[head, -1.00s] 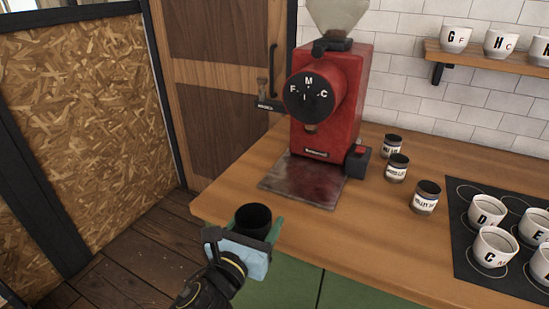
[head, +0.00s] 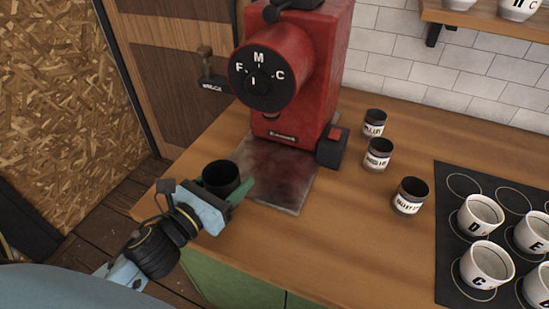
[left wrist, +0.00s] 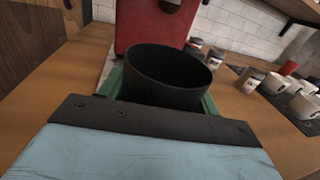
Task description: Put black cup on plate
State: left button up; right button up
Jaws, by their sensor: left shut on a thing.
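The black cup (head: 221,176) is upright between the green fingers of my left gripper (head: 224,190), which is shut on it. The cup is at the counter's left front edge, just left of the plate; I cannot tell if it touches the counter. In the left wrist view the black cup (left wrist: 166,76) fills the middle, with the gripper's green fingers around it. The plate (head: 279,180) is a flat, stained metal sheet below the red grinder. The left wrist view shows only a sliver of it behind the cup. My right gripper is not in view.
The red grinder (head: 306,75) stands behind the plate. Several small labelled jars, such as one jar (head: 410,195), stand to the right. A black mat (head: 455,185) with white lettered cups is at far right. The wooden counter (head: 330,235) is clear in front.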

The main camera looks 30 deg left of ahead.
pick_arm(q)
jog(key=shift+s+a+r, duration=0.15)
jog(key=shift+s+a, duration=0.1)
jog(key=shift+s, duration=0.05)
jog(key=shift+w+r+m+h, duration=0.1)
jog(key=shift+w+m+h, duration=0.15)
jog(key=shift+m+h, duration=0.05)
jog(key=w, duration=0.4)
jog(key=w+d, duration=0.1)
jog(key=w, duration=0.2)
jog(key=shift+p, duration=0.3)
jog(key=w, duration=0.3)
jog(key=w+d, duration=0.1)
jog(key=w, duration=0.6)
jog(key=shift+d, duration=0.4)
notch_tip(320, 180, down, 3)
jog(key=shift+f+b, duration=0.15)
jog(key=shift+b, duration=0.35)
jog(key=shift+f, duration=0.35)
jog(key=o, duration=1)
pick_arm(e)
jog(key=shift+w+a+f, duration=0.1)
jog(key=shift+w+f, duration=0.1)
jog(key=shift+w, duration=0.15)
